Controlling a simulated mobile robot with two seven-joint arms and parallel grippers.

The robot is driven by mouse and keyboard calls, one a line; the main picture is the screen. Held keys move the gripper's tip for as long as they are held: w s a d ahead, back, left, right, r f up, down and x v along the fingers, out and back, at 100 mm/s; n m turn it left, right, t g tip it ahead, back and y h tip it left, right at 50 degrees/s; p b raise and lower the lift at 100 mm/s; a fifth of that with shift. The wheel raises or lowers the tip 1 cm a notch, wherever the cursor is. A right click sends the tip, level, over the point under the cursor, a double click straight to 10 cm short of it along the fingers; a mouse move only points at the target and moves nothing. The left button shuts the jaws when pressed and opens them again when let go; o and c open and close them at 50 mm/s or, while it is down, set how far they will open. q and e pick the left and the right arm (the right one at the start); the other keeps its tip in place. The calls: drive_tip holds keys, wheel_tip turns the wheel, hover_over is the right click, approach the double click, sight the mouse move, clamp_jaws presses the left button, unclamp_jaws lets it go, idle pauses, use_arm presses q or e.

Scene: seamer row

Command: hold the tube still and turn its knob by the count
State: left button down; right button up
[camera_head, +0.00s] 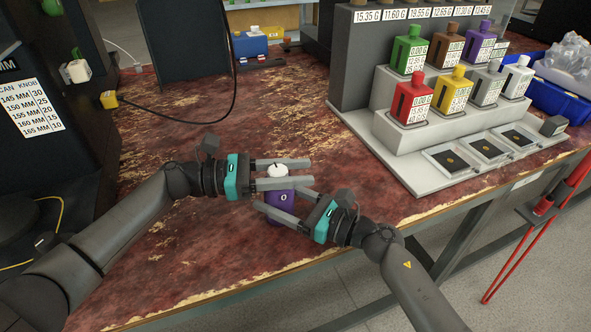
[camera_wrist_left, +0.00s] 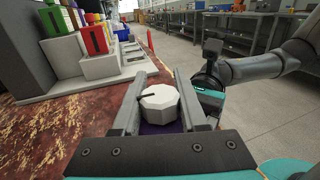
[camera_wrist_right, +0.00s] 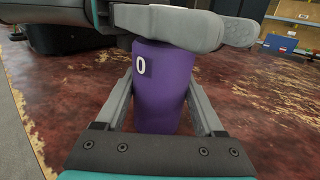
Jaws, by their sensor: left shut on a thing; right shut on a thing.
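The purple tube (camera_head: 281,213) stands upright near the bench's front edge, with a white faceted knob (camera_head: 278,170) on top. My left gripper (camera_head: 310,172) is shut on the knob, one finger on each side; the left wrist view shows the knob (camera_wrist_left: 160,104) with a dark line pointing left. My right gripper (camera_head: 261,198) is shut on the tube's body below the knob. The right wrist view shows the tube (camera_wrist_right: 164,95) between its fingers, with a white label reading 0 (camera_wrist_right: 141,66). There the left gripper's fingers hide the knob.
A stepped grey stand (camera_head: 352,92) with several coloured bottles and weight labels is at the right. A knob chart (camera_head: 31,107) is on the dark machine at the left. A black cable (camera_head: 205,120) lies across the bench. The bench middle is clear.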

sight(268, 175)
drive_tip(key=shift+s+a, duration=0.1)
use_arm(q)
drive_tip(key=shift+c, duration=2.2)
unclamp_jaws()
drive_tip(key=a, duration=0.7)
drive_tip(key=shift+s+a, duration=0.1)
drive_tip(key=shift+a, duration=0.2)
use_arm(e)
drive_tip(key=o, duration=1.5)
